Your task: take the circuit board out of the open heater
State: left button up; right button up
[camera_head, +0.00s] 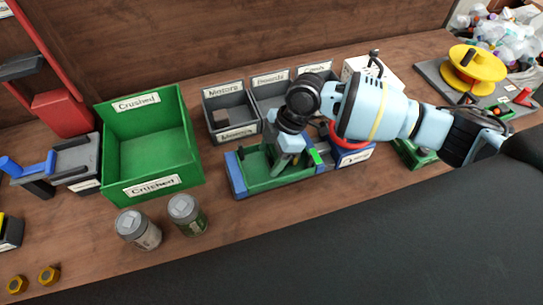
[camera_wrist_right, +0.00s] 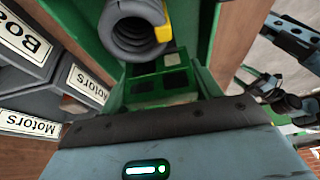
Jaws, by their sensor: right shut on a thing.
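My right gripper (camera_head: 285,158) points down into a long green trough with blue ends (camera_head: 240,184). This trough may be the open heater, but I cannot tell for certain. In the right wrist view, a green piece with square dark patches (camera_wrist_right: 160,86) sits at the jaws, which are shut on it; it looks like the circuit board, partly hidden by the hand. A dark grey coil with a yellow piece (camera_wrist_right: 136,28) lies just beyond it, between green walls. In the head view the hand hides the board. My left gripper is not in view.
Grey labelled bins (camera_head: 231,108) stand behind the trough. A green bin marked Crushed (camera_head: 152,190) stands to the left, with two lidded jars (camera_head: 187,215) in front. A blue box with a red ring (camera_head: 350,157) is close on the right. The table front is partly clear.

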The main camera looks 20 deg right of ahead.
jog(key=shift+s+r, duration=0.2)
jog(key=shift+r, duration=0.3)
jog(key=shift+s+r, duration=0.15)
jog(key=shift+r, duration=0.35)
jog(key=s+r, duration=0.1)
jog(key=s, duration=1.4)
jog(key=shift+s+d+r+p, duration=0.15)
jog(key=shift+d+p, duration=0.2)
jog(key=shift+p, duration=0.05)
